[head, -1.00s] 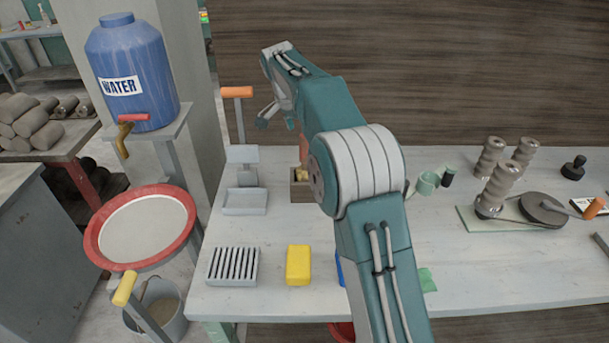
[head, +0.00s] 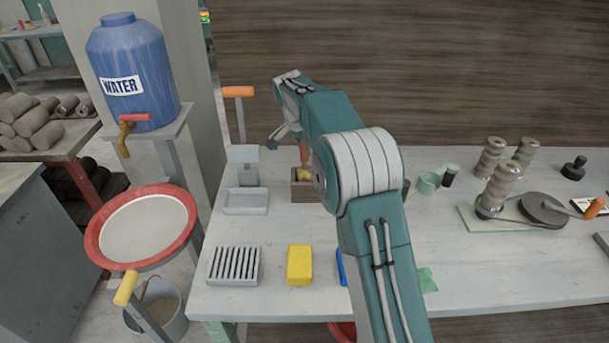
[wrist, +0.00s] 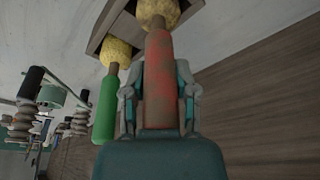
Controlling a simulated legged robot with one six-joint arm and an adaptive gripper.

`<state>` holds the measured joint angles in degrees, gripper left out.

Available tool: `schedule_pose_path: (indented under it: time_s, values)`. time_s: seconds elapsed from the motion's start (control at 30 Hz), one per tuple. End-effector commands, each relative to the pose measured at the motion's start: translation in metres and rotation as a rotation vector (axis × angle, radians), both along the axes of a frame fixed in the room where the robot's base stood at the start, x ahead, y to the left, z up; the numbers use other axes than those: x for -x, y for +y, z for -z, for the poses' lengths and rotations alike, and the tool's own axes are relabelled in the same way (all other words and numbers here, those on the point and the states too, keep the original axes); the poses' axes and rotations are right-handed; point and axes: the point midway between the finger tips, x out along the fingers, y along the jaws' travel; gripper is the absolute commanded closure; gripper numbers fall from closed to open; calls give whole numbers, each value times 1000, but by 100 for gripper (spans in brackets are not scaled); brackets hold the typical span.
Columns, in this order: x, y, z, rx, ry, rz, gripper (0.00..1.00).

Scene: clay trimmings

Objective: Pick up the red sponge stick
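The red sponge stick (wrist: 161,80) has a worn red handle and a round yellow sponge head, which sits at the wooden box (head: 303,191). In the head view its handle (head: 304,152) stands up from the box, partly hidden by my arm. My gripper (head: 290,137) is at the handle, just above and left of the box. In the wrist view its fingers lie on both sides of the red handle and look open. I cannot tell whether either finger touches it.
A green-handled sponge stick (wrist: 105,103) stands close beside the red one. The front right of the table is clear.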

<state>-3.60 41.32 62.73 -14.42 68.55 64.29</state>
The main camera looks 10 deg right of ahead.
Motion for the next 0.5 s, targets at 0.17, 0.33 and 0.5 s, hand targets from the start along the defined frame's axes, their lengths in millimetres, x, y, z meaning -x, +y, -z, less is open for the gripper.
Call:
schedule_pose_path:
  time_s: [0.17,0.33,0.5]
  values:
    - [0,0,1,0,1,0,100]
    - [0,0,1,-1,2,-1,100]
    - [-1,0,-13,0,-2,0,100]
